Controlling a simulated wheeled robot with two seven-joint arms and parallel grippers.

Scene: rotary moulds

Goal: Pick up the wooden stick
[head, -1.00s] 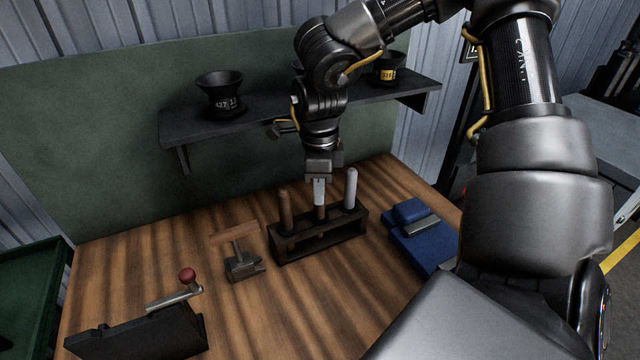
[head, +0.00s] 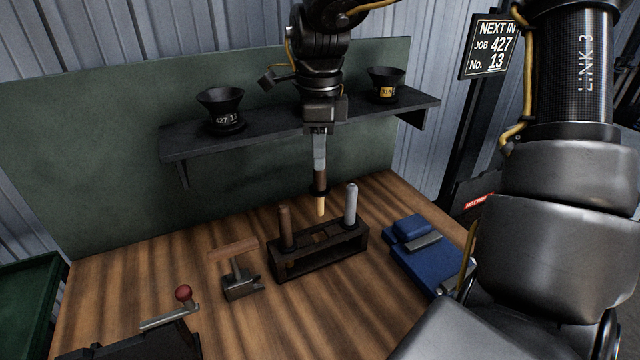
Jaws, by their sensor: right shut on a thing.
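My right gripper (head: 319,150) is shut on the wooden stick (head: 320,182), which hangs upright below the fingers. The stick is brown above, has a dark collar partway down and a pale tan lower end. Its tip is just above the dark rack (head: 318,260), clear of it, over the middle slot. The gripper fingers hide the stick's upper part. In the rack, a brown stick (head: 285,225) stands on the left and a grey-white stick (head: 351,203) on the right. My left gripper is not in view.
A wood-handled tool (head: 238,272) stands left of the rack, and a red-knobbed lever (head: 183,293) is at front left. A shelf (head: 270,132) with two black cups is behind.

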